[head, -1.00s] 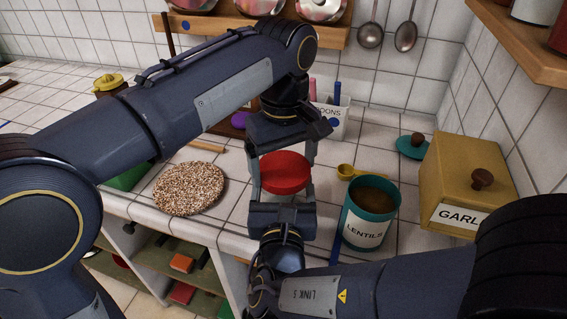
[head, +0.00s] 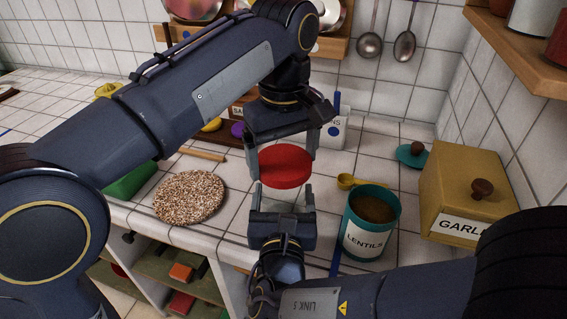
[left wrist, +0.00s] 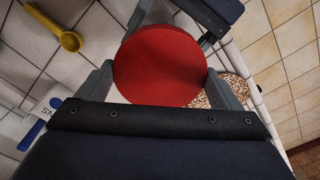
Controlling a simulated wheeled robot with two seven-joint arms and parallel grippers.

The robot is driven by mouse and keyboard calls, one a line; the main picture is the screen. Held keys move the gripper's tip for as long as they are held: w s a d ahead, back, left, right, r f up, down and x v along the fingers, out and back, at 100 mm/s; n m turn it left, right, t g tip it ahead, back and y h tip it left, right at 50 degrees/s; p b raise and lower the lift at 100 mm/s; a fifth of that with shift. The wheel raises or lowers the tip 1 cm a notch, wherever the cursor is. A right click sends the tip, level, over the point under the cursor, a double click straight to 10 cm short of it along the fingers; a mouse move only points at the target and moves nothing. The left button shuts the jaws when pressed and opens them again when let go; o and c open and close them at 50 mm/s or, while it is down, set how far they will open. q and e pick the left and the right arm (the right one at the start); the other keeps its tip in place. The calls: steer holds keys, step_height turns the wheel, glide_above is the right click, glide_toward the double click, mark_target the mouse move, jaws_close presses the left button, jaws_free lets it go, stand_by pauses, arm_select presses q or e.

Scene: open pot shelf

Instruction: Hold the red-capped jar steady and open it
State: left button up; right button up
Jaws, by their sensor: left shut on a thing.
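The red cap (head: 285,167) is a thick round disc, near the middle of the head view. My left gripper (head: 280,155) comes down from behind, shut on the cap with one finger on each side. In the left wrist view the red cap (left wrist: 160,65) fills the space between the fingers. My right gripper (head: 283,192) is just below and nearer, fingers pointing toward the cap. Something pale shows between its fingers; I cannot tell whether that is the jar's body or the tiles. The jar's body is mostly hidden by the cap and grippers.
A teal lentils tin (head: 369,228) stands open close on the right, with a yellow scoop (head: 360,181) behind it. A yellow garlic box (head: 470,190) is farther right. A speckled round mat (head: 190,197) lies left. The counter's front edge and open shelves are below.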

steer(key=o, duration=1.9)
steer(key=shift+o, duration=0.2)
steer(key=shift+s, duration=0.1)
